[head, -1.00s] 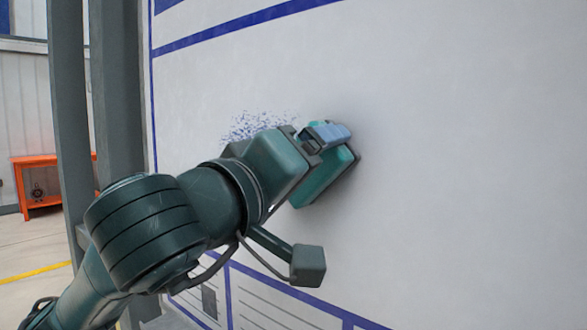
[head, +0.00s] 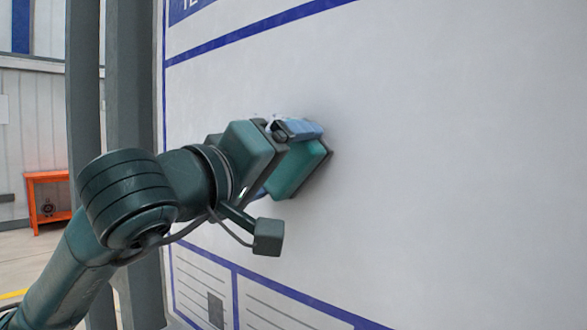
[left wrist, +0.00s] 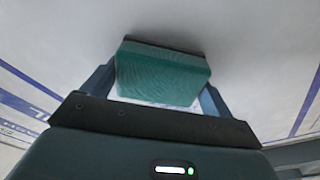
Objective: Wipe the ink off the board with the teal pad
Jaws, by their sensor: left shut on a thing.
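The teal pad (head: 300,168) is between the fingers of my left gripper (head: 288,158), which is shut on it. Its dark far face is against or very close to the white board (head: 440,150); I cannot tell if it touches. In the left wrist view the pad (left wrist: 160,78) sits between two blue-grey fingers, with its dark edge towards the board. Only a faint trace of ink (head: 262,117) shows just above the gripper; the area behind the gripper and pad is hidden. My right gripper is not in view.
Blue printed lines (head: 260,30) cross the board's top and lower left. Grey posts (head: 130,90) stand along its left edge, close to my left arm. An orange stand (head: 48,200) is further back. The board right of the pad is clear.

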